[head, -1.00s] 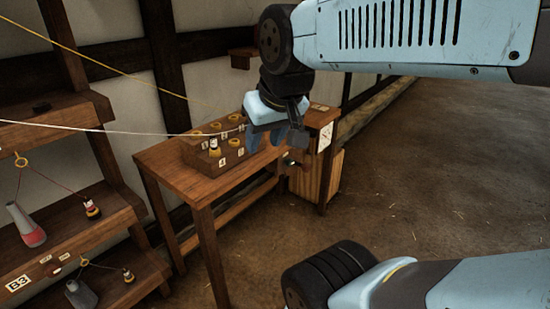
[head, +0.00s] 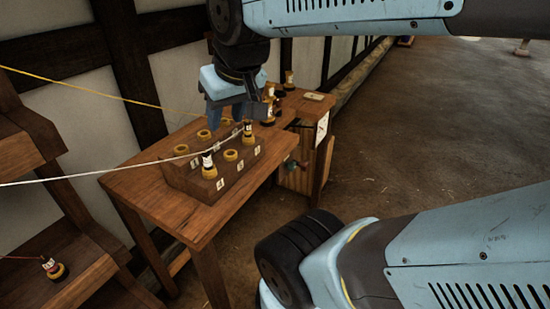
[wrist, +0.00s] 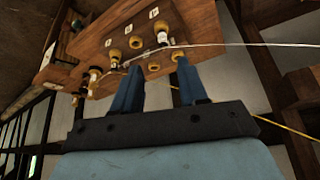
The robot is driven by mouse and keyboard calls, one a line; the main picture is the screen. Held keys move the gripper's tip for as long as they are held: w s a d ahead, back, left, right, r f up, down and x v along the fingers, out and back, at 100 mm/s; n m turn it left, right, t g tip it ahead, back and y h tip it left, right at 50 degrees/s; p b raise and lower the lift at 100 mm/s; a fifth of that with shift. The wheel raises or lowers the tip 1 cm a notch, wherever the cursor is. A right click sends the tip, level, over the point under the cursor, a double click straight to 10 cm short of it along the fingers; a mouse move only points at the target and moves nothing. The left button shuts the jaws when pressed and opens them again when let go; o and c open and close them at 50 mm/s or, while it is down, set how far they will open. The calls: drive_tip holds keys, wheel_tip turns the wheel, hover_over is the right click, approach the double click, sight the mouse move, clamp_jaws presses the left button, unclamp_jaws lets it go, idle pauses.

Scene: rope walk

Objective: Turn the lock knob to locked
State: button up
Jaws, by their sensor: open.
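A small dark green knob (head: 291,165), apparently the lock knob, sits on the right end of the wooden workbench (head: 135,185), below its top. Its turned position is too small to tell. My gripper (head: 237,115) is open and empty above the numbered wooden rack (head: 228,187), up and left of the knob and apart from it. In the wrist view, the two blue fingers (wrist: 160,68) are spread toward the rack (wrist: 112,25) with its yellow rings.
Two bobbins (head: 208,165) (head: 248,133) stand on the rack, with several more behind my gripper. A white line (head: 90,175) and a yellow line (head: 100,93) cross near the bench. Shelves (head: 60,270) stand at left. Open floor (head: 440,140) lies at right.

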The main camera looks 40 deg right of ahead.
drive_tip(key=o, duration=0.3)
drive_tip(key=shift+w+d+f, duration=0.1)
drive_tip(key=shift+w, duration=0.1)
drive_tip(key=shift+o, duration=0.8)
drive_tip(key=w+d+f+m+g+y, duration=0.4)
drive_tip(key=w+d+f+m, duration=0.2)
drive_tip(key=w+f+m, duration=0.2)
drive_tip(key=shift+w+d+f+g, duration=0.15)
drive_tip(key=shift+f+g, duration=0.15)
drive_tip(key=shift+g, duration=0.1)
drive_tip(key=w+d+f+m+t+y, duration=0.1)
drive_tip(key=w+d+f+m+y, duration=0.45)
drive_tip(key=d+f+m, duration=0.45)
drive_tip(key=m+t+h, duration=0.3)
drive_tip(key=m+t, duration=1.2)
drive_tip(key=m, duration=0.3)
approach(294, 167)
drive_tip(key=x, duration=0.9)
drive_tip(key=shift+w+d, duration=0.1)
drive_tip(key=shift+c, duration=0.2)
drive_tip(key=shift+n, duration=0.3)
drive_tip(key=c, duration=1)
